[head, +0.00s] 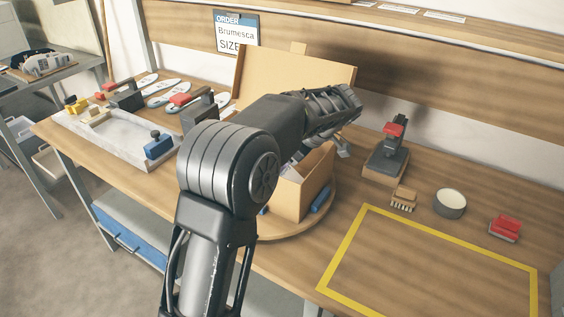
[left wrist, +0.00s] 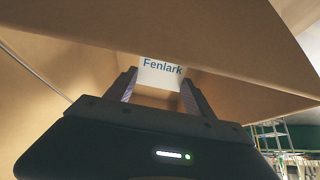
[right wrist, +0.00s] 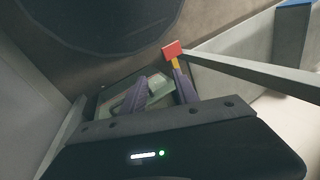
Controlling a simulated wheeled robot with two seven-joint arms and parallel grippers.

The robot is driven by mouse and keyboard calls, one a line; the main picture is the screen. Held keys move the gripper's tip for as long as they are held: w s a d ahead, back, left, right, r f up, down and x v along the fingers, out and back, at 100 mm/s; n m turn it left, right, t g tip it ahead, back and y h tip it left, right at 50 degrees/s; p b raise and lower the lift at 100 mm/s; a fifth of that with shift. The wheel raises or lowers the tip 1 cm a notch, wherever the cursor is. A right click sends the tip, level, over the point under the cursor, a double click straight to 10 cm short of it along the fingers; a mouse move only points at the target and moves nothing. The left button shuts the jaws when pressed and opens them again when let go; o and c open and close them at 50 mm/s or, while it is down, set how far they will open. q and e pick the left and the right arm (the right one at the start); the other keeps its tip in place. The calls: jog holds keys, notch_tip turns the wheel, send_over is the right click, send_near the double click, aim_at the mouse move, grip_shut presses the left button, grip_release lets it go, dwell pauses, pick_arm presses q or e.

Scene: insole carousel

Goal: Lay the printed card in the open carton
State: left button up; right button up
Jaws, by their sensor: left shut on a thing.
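The open carton (head: 304,187) stands on a round wooden turntable (head: 275,230) in the head view, its tan lid (head: 290,78) raised behind it. My left arm covers much of it, and my left gripper is hidden there. In the left wrist view, my left gripper (left wrist: 160,88) is between cardboard walls (left wrist: 75,50), shut on the white printed card (left wrist: 162,72), which reads "Fenlark". Whether the card touches the carton floor cannot be told. My right gripper (right wrist: 160,82) appears only in the right wrist view, its fingers apart and nothing clearly held.
A grey tray (head: 115,145) and several insoles (head: 163,92) lie at the left. A stamp-like tool (head: 388,155), brush (head: 403,198), round tin (head: 450,203) and red-topped block (head: 505,228) stand at the right. The yellow-framed area (head: 430,270) is clear. An order sign (head: 236,32) hangs behind.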

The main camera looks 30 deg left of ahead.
pick_arm(q)
jog(key=o, duration=1.5)
jog(key=shift+d+r, duration=0.35)
jog(key=shift+r, duration=0.15)
jog(key=p+v, duration=0.2)
jog(key=v, duration=0.4)
jog(key=shift+d+r+p, duration=0.15)
jog(key=shift+r+p, duration=0.1)
jog(key=shift+p, duration=0.05)
